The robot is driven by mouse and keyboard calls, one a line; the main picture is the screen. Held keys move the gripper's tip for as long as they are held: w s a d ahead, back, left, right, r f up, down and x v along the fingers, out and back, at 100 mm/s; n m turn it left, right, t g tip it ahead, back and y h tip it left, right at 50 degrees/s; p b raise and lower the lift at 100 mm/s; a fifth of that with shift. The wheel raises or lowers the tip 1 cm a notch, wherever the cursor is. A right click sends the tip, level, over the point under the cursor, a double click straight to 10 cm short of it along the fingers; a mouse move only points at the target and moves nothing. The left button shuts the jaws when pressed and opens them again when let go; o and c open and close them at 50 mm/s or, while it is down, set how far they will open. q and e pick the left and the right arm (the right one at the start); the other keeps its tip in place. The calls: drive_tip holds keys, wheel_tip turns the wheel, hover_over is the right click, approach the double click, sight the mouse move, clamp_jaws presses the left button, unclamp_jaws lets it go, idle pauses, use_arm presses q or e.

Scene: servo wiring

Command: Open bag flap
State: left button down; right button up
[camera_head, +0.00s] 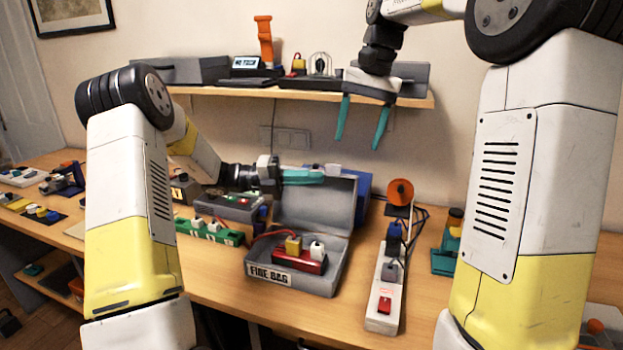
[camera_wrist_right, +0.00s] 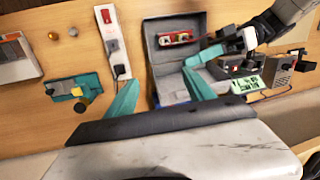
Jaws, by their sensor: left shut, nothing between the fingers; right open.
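The grey bag (camera_head: 340,262), labelled "FIRE BAG", sits on the table with its flap (camera_head: 318,205) standing up at the back. Inside it is a red block (camera_head: 303,262) with a yellow and a white piece on top. The bag also shows in the right wrist view (camera_wrist_right: 160,28). My left gripper (camera_head: 318,176) is shut and empty at the flap's upper edge; I cannot tell whether it touches. My right gripper (camera_head: 360,147) is open and empty, higher up, above and behind the flap in the head view.
A white power strip (camera_head: 383,300) with plugs and an orange reel (camera_head: 400,192) stand right of the bag. A grey device (camera_head: 228,205) and a green strip (camera_head: 210,232) are at its left. A wall shelf (camera_head: 300,94) with boxes runs behind my right gripper.

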use_arm(q)
drive_tip(key=shift+s, duration=0.25)
use_arm(e)
drive_tip(key=s+d+f+n+t, duration=0.1)
drive_tip(key=s+f+t, duration=0.1)
drive_tip(key=s, duration=0.5)
drive_tip(key=s+d+f+n+t, duration=0.1)
drive_tip(key=s+d+f+t, duration=0.1)
drive_tip(key=s, duration=0.5)
drive_tip(key=s+d+f+n+t, duration=0.1)
drive_tip(key=s+d+f+t, duration=0.1)
drive_tip(key=s+f, duration=0.2)
drive_tip(key=shift+s+f, duration=0.35)
drive_tip(key=shift+s, duration=1.5)
use_arm(q)
drive_tip(key=shift+a, duration=0.1)
